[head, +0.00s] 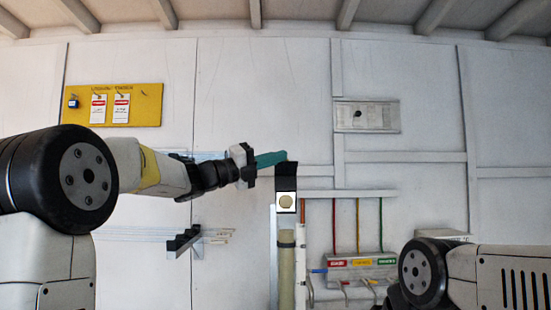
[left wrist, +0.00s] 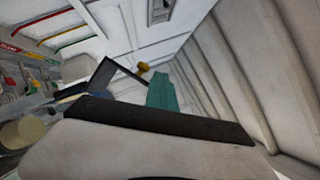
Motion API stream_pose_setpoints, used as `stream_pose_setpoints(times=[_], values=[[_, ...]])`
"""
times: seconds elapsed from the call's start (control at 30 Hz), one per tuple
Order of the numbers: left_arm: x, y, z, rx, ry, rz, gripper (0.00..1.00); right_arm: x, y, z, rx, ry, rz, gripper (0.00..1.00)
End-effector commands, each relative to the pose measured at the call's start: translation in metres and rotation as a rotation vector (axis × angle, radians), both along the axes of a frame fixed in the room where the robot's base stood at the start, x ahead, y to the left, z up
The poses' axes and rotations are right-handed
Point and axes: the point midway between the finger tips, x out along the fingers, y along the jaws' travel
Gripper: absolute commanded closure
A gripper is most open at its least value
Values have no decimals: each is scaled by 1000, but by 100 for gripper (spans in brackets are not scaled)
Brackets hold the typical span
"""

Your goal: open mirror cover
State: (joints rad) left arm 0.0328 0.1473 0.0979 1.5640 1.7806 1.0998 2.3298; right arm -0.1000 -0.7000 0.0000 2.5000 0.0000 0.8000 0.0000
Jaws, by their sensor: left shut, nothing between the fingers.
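A small white block with a round beige disc (head: 286,202) sits on top of an upright post. A black flap (head: 287,175) stands upright directly above the block; it looks like the mirror cover, raised. A dark flat panel (left wrist: 102,74) in the left wrist view looks like the same flap. My left gripper (head: 284,159) is shut and empty, its teal fingers reaching right to the flap's top edge. Whether they touch it I cannot tell. The teal fingers also show in the left wrist view (left wrist: 160,90). My right gripper is out of sight; only part of that arm shows.
A beige tube (head: 286,265) stands below the block. A rack with red, yellow and green labels (head: 362,263) and thin coloured lines is to its right. A dark wall bracket with rods (head: 183,242) is left. A yellow tag board (head: 113,104) hangs on the white wall.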

Motion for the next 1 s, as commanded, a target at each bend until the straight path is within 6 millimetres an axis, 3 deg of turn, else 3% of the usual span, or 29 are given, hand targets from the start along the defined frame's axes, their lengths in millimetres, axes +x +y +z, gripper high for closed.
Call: stream_pose_setpoints(times=[0.17, 0.4, 0.6, 0.83, 0.93, 1.0], values=[[-3, 18, -5, -1, 5, 15, 100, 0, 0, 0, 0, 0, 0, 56], [-21, 55, -18, 1, 7, 16, 100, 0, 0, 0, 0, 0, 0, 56], [-32, 68, -22, 1, 3, 7, 100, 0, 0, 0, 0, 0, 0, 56], [-43, 63, -29, 66, -41, 12, 100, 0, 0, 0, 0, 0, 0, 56], [-63, 49, -52, 236, -151, 29, 100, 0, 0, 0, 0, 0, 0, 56], [-85, 39, -78, 416, -279, 34, 100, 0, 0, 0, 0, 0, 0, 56]])
